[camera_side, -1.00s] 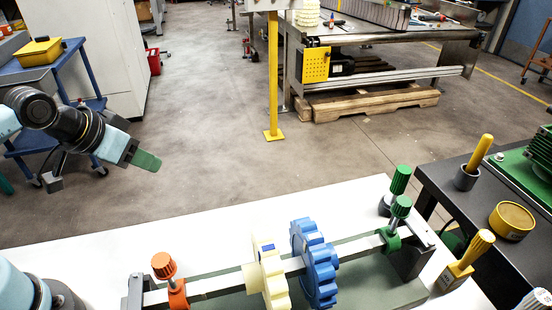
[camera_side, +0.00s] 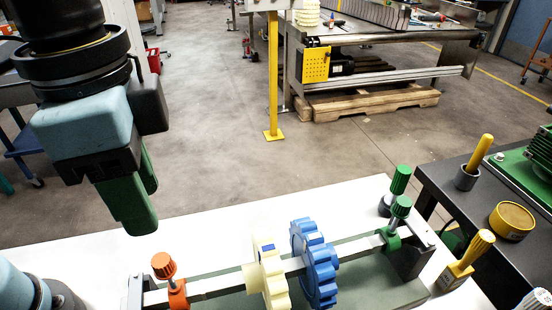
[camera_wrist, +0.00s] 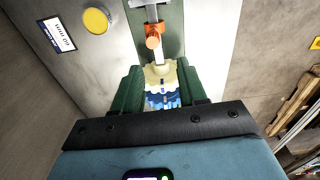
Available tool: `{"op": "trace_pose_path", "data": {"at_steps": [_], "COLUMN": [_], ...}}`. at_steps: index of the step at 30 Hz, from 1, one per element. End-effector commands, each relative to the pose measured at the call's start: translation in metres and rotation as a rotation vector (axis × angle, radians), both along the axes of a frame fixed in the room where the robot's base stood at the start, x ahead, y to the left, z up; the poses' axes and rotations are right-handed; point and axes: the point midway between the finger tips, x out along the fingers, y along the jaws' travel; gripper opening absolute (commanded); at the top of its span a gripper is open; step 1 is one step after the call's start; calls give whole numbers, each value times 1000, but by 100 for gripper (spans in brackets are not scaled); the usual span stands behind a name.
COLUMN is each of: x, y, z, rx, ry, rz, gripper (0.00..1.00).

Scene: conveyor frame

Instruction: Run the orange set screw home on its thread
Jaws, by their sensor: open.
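The orange set screw (camera_side: 163,265) has a ribbed head on a grey shank. It stands tilted out of an orange collar (camera_side: 178,294) near the left end of the grey bar (camera_side: 215,287), with some shank showing. In the wrist view the orange set screw (camera_wrist: 153,43) is near the top middle, beyond the fingertips. My gripper (camera_side: 138,225) points down with green fingers, above and to the left of the screw, apart from it. In the wrist view its fingers (camera_wrist: 159,68) are spread, with nothing held between them.
A cream gear (camera_side: 271,280) and a blue gear (camera_side: 316,265) sit on the bar right of the screw. A green collar (camera_side: 390,241) with a green screw (camera_side: 401,206) is near the right end. A dark side table (camera_side: 440,178) stands at right.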

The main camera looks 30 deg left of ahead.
Motion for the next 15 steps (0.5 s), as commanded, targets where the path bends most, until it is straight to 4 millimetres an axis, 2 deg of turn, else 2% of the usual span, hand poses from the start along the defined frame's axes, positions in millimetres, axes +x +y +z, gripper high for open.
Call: {"op": "trace_pose_path", "data": {"at_steps": [3,7,15], "x": [-10,-11,-11], "y": [-5,-5,-5], "z": [6,2,-30], "rx": [21,25,23], "ry": [16,19,18], "rz": [-34,-39,-37], "gripper": [42,42,42]}}
